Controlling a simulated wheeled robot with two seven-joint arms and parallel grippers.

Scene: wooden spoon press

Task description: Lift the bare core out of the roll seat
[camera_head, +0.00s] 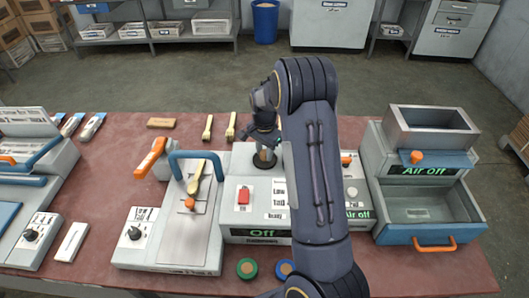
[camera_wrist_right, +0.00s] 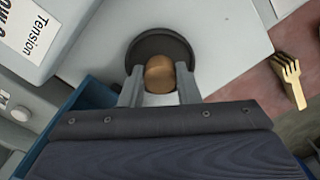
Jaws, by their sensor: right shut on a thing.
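The bare core (camera_wrist_right: 159,72) shows in the right wrist view as a brown rounded end standing at the round dark roll seat (camera_wrist_right: 146,43). My right gripper (camera_wrist_right: 160,92) is shut on the core, one finger on each side of it. In the head view the core (camera_head: 264,157) is a small brown piece below the right gripper (camera_head: 265,150), over the dark seat (camera_head: 263,168). I cannot tell whether its lower end is still inside the seat. My left gripper is not in view.
My right arm hides part of the machine with the "Off" display (camera_head: 262,233). Wooden forks (camera_head: 231,127) lie behind it. A press with a blue handle (camera_head: 200,157) stands left, and an "Air off" unit with a drawer (camera_head: 430,208) stands right.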

